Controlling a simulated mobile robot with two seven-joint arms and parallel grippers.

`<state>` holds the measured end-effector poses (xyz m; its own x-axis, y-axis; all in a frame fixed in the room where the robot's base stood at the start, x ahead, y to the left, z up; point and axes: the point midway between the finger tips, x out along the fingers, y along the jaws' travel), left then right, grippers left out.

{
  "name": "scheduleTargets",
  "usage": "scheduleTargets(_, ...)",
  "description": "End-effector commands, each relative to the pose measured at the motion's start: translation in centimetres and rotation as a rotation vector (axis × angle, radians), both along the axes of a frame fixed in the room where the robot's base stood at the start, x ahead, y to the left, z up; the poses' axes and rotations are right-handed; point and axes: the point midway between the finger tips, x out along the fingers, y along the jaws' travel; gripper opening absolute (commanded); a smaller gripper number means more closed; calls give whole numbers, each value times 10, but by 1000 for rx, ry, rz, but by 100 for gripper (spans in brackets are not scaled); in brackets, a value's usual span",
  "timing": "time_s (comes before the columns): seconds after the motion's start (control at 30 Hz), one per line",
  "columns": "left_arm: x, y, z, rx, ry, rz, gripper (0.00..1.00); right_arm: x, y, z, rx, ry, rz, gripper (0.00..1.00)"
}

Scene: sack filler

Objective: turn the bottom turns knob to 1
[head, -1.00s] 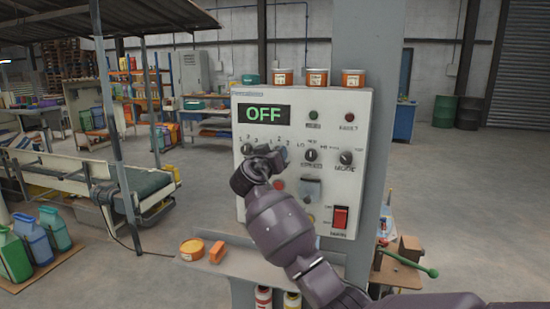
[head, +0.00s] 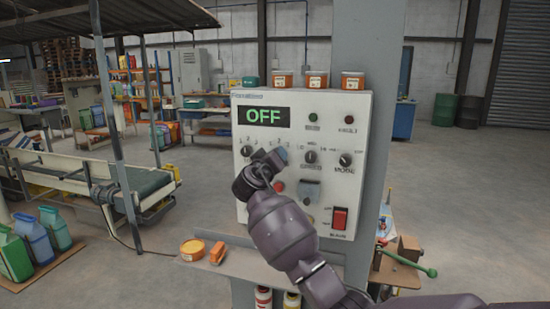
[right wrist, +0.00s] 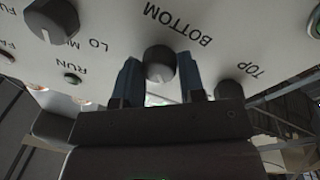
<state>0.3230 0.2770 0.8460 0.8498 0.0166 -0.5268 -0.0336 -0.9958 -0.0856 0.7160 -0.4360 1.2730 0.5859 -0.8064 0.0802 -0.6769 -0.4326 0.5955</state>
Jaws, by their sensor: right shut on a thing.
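The control panel (head: 270,205) is a pale upright box with a green OFF on its display (head: 264,115). In the head view this gripper (head: 275,160) hides the bottom knob. The top knob (head: 246,151) shows left of the gripper, and it also shows in the right wrist view (right wrist: 228,90). My left gripper is not in view.
Two other dark knobs (head: 310,157) (head: 345,160) lie right of the gripper, with a red switch (head: 340,217) below.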

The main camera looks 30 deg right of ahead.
Motion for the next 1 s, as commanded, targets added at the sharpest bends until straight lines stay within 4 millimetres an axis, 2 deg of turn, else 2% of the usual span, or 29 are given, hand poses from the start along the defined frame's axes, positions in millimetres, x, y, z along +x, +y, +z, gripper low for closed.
scheduleTargets(0.13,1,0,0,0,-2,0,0,0,0,-1,0,2,-1,13)
scheduleTargets(0.17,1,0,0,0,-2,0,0,0,0,-1,0,2,-1,38)
scheduleTargets(0.3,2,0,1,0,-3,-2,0,0,0,-1,0,1,-1,60)
scheduleTargets(0.33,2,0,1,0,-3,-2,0,0,0,-1,0,1,-1,62)
scheduleTargets(0.67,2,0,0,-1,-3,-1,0,-2,3,-1,0,0,1,62)
scheduleTargets(0.77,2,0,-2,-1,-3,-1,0,-7,10,-3,1,0,2,62)
scheduleTargets(1.0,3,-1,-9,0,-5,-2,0,-32,44,-8,3,0,3,62)
